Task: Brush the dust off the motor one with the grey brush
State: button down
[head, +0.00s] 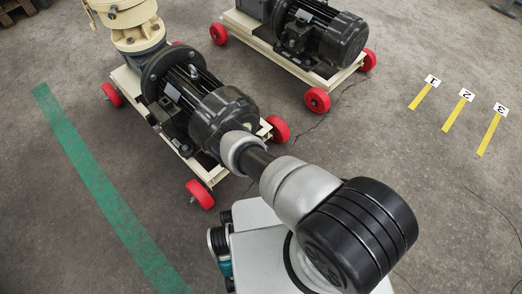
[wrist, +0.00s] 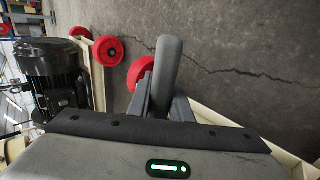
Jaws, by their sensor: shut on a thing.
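My gripper (wrist: 166,103) is shut on a grey rounded bar in the wrist view, which looks like the handle of the grey brush (wrist: 168,65). No bristles are visible. In the head view my arm hides the gripper and the brush. A black finned motor (head: 190,108) lies on a cream wheeled frame, and my forearm reaches over the near end of this frame. A second black motor (head: 325,35) sits on another frame behind it to the right. A black motor (wrist: 52,75) also shows at the left of the wrist view. I cannot tell which motor is number one, and no dust is clearly visible.
The frames stand on red wheels (head: 279,128). A cream pump-like housing (head: 135,22) joins the nearer motor. Yellow floor strips (head: 455,112) numbered 1, 2 and 3 lie at the right. A green floor line (head: 95,180) runs at the left. The cracked floor between is open.

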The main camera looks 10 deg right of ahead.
jog(key=c, duration=2.4)
grip_release()
jog(key=shift+w, duration=0.1)
jog(key=shift+c, duration=0.2)
grip_shut()
jog(key=shift+d, duration=0.15)
jog(key=shift+w+d+r+b, duration=0.1)
jog(key=shift+w+d+b, duration=0.1)
jog(key=shift+w+d, duration=0.25)
jog(key=shift+w+d+b, duration=0.2)
jog(key=shift+w+d, duration=0.05)
jog(key=shift+d, duration=0.3)
jog(key=shift+o, duration=0.7)
grip_release()
grip_shut()
